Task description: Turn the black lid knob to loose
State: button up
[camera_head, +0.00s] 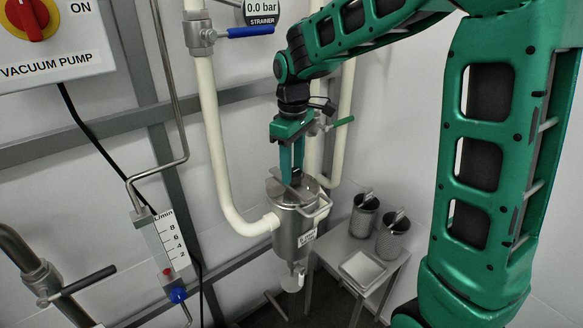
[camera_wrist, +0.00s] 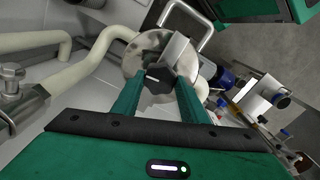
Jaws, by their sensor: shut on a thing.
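The black lid knob (camera_wrist: 157,79) sits on the round steel lid (camera_wrist: 146,50) in the wrist view, with a white mark on its top. My gripper (camera_wrist: 158,84) has a finger on either side of the knob and is shut on it. In the head view my gripper (camera_head: 291,178) points down onto the lid of the steel strainer vessel (camera_head: 292,232). The fingers hide the knob there. A flat steel bar (camera_wrist: 175,48) lies beside the knob on the lid.
White pipes (camera_head: 215,140) run beside and behind the vessel. A blue-handled valve (camera_head: 250,32) and a green-handled valve (camera_head: 340,122) are near my arm. A small table (camera_head: 352,258) with two mesh baskets (camera_head: 392,236) and a white tray (camera_head: 362,268) stands at right.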

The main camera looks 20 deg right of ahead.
jog(key=n, duration=0.4)
jog(key=shift+w+r+n, duration=0.1)
jog(key=shift+w+n, duration=0.05)
jog(key=shift+n, duration=0.15)
jog(key=n, duration=0.3)
jog(key=shift+n, duration=0.4)
jog(key=n, duration=0.4)
jog(key=shift+d, duration=0.1)
jog(key=shift+n, duration=2.1)
jog(key=o, duration=1)
jog(key=shift+o, duration=0.2)
